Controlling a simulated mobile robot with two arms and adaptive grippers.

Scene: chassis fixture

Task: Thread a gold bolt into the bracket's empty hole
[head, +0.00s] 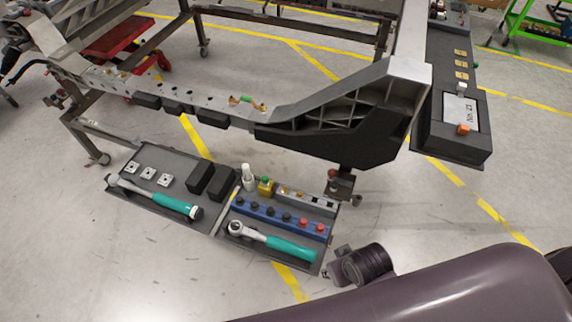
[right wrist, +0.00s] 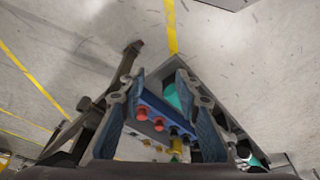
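Gold bolts (head: 285,191) stand in the grey holder (head: 308,198) at the back of the right floor tray. Small gold shapes (right wrist: 158,148) also show between my fingers in the right wrist view. The silver chassis rail (head: 205,99) carries black brackets (head: 180,107) on its near side, with gold bolts (head: 122,75) at its left part and dark holes (head: 188,92) near its middle. I cannot tell which hole belongs to the task. My right gripper (right wrist: 153,88) is open and empty, its fingers apart, with the tray beyond them. My left gripper is not in view.
The blue holder (head: 283,218) bears dark and red pieces, and a teal-handled ratchet (head: 275,242) lies before it. The left tray (head: 125,184) holds a torque wrench (head: 155,197), silver plates and black blocks. A large black beam (head: 340,145) overhangs behind the right tray.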

